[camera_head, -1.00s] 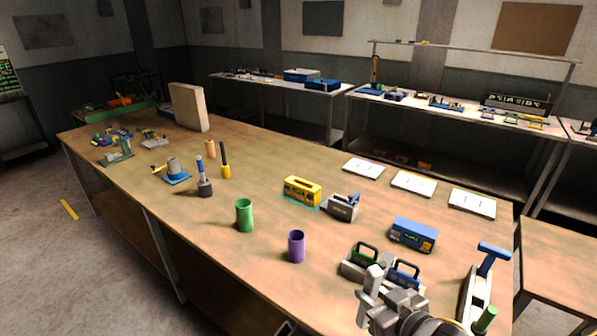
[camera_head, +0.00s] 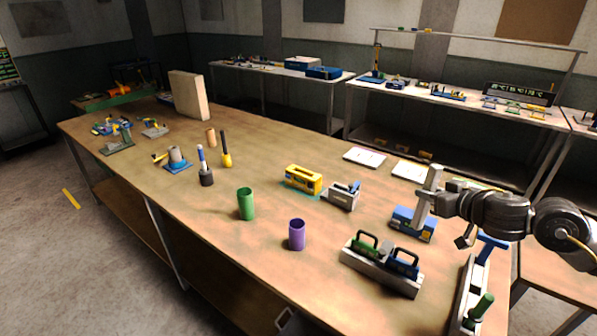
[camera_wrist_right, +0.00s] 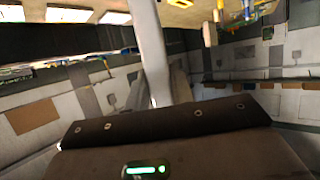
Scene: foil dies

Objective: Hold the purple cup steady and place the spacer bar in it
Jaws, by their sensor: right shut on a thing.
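The purple cup (camera_head: 297,235) stands upright on the near part of the wooden table, with nothing seen sticking out of it. My right gripper (camera_head: 430,196) is right of and beyond it, raised in front of the blue box. It is shut on a pale grey bar (camera_head: 434,180), which looks like the spacer bar, held nearly upright and well apart from the cup. The bar (camera_wrist_right: 150,50) also stands up from the gripper body in the right wrist view. The fingertips are hard to make out. My left gripper is not in view.
A green cup (camera_head: 246,204) stands left of the purple cup. A grey holder (camera_head: 375,276) with green and blue handles lies to its right. A yellow box (camera_head: 303,180), a grey block (camera_head: 342,196) and a blue box (camera_head: 408,222) are behind. Table left of the purple cup's front is clear.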

